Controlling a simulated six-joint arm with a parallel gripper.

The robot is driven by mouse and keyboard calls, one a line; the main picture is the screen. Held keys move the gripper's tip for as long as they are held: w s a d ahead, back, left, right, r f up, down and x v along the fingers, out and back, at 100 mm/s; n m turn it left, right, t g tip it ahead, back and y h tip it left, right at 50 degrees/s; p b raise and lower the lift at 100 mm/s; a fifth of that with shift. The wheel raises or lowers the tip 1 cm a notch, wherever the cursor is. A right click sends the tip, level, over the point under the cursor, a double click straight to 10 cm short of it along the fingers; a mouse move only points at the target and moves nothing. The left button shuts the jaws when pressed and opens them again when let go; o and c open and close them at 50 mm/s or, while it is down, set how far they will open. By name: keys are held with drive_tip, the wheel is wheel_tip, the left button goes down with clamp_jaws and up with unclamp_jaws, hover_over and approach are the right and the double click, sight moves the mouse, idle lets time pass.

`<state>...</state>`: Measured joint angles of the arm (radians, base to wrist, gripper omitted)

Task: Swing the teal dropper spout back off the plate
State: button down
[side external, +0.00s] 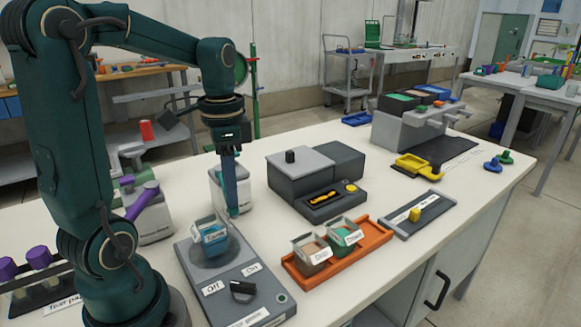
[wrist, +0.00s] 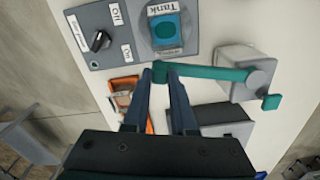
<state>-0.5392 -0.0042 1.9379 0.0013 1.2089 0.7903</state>
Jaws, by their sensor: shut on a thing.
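The teal dropper spout (wrist: 215,73) runs left from its pivot on a grey dropper body (wrist: 238,60), with a small teal knob (wrist: 271,102) below the pivot. My gripper (wrist: 161,75) is shut on the spout's free end. That end is beside the container labelled Tank (wrist: 166,30), at the plate's edge. In the side view the Tank container (side external: 208,236) stands on the round dark plate (side external: 213,259), and my gripper (side external: 232,213) is just behind and right of it. The dropper body (side external: 216,188) is partly hidden behind my gripper there.
The plate's base has a black knob (side external: 242,288) between Off and On labels. An orange tray (side external: 355,262) with two labelled containers stands to the right. A dark grey unit (side external: 318,175) stands behind it. A slider panel (side external: 412,214) is further right. Purple-capped bottles (side external: 38,257) stand at left.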

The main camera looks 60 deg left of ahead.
drive_tip(key=w+a+n, duration=0.1)
drive_tip(key=w+n, duration=0.8)
drive_tip(key=w, duration=0.2)
drive_tip(key=shift+a, duration=0.2)
drive_tip(key=shift+w+r, duration=0.1)
drive_tip(key=c, duration=0.7)
unclamp_jaws()
drive_tip(key=shift+a, duration=0.1)
drive_tip(key=shift+r, duration=2.55)
